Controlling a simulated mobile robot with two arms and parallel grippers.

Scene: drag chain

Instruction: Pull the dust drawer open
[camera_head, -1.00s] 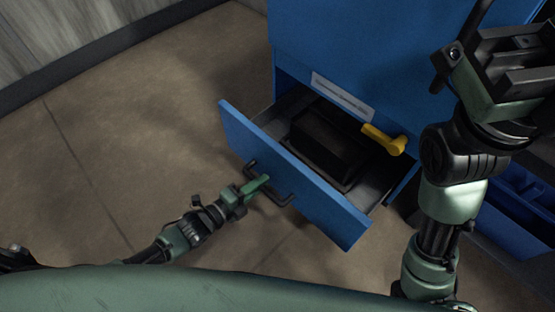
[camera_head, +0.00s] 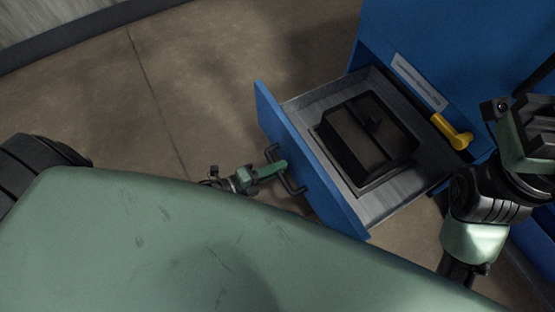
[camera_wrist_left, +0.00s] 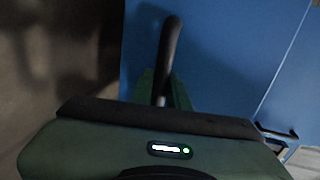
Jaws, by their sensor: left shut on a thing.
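The blue dust drawer (camera_head: 310,165) stands pulled well out of the blue cabinet in the head view. Its grey inside shows, with a dark box-shaped thing (camera_head: 368,138) in it. My left gripper (camera_head: 279,168) is shut on the black bar handle (camera_head: 293,182) on the drawer front. In the left wrist view the handle (camera_wrist_left: 170,45) runs up from between the fingers, in front of the blue drawer face (camera_wrist_left: 215,50). The fingertips are partly hidden there. My right gripper (camera_head: 525,120) is at the right edge, partly cut off, away from the drawer.
The blue cabinet (camera_head: 440,45) stands behind the drawer, with a white label strip (camera_head: 418,82). A yellow lever (camera_head: 452,132) sticks out over the drawer's right side. Bare brown floor (camera_head: 200,80) lies left of the drawer. A wall base runs along the top left.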

